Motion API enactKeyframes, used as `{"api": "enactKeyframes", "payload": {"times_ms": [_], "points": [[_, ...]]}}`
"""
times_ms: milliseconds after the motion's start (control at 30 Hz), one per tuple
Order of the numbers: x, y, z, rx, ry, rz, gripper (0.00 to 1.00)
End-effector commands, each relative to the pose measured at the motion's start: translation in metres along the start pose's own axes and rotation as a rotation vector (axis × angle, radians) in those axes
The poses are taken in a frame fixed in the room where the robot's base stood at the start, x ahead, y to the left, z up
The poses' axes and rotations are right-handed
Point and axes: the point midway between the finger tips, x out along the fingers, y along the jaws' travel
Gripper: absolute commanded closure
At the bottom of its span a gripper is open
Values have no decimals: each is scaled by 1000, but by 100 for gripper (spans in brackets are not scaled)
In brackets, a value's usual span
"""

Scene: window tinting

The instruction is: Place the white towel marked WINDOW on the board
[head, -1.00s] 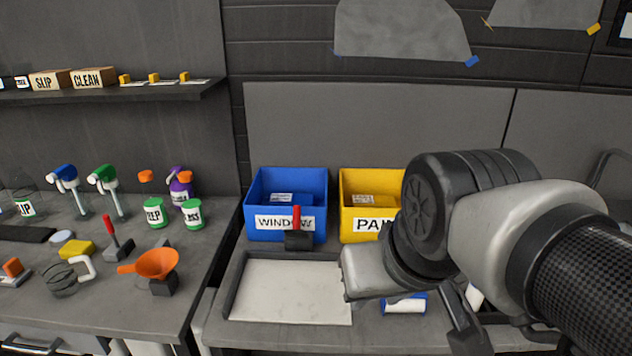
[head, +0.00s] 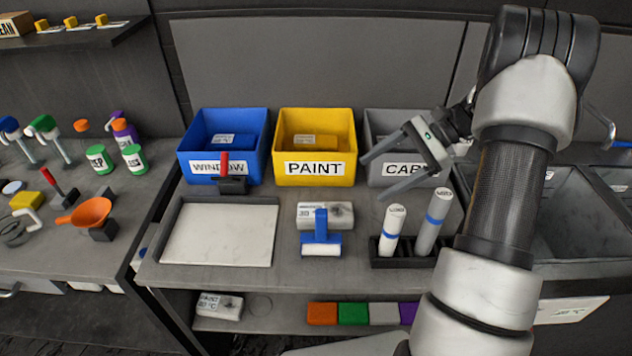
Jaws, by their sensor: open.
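My gripper (head: 374,180) is open and empty, pointing left in front of the grey bin at the upper right of the bench. The pale board (head: 220,233) lies flat in a dark-edged tray at the left of the bench, with nothing on it. A folded white cloth (head: 314,210) with a printed label and a grey patch lies right of the board; its words are too small to read. Another folded white cloth (head: 232,307) marked PAINT lies on the lower shelf. No white towel is readable as WINDOW; that word shows on the blue bin (head: 195,167).
A red-handled tool (head: 225,165) stands before the blue bin. The yellow PAINT bin (head: 283,172) and grey bin (head: 388,178) stand behind.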

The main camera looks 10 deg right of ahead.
Motion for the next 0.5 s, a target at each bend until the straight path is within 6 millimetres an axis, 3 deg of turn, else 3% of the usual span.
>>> {"api": "enactKeyframes", "payload": {"times_ms": [33,100,233,367,500], "points": [[-1,2,-23,72,-57,-29,22],[0,3,-47,148,-127,-68,22],[2,8,-79,245,-219,-120,22],[5,11,-92,286,-263,-145,22],[23,8,-89,295,-274,-147,22]]}}
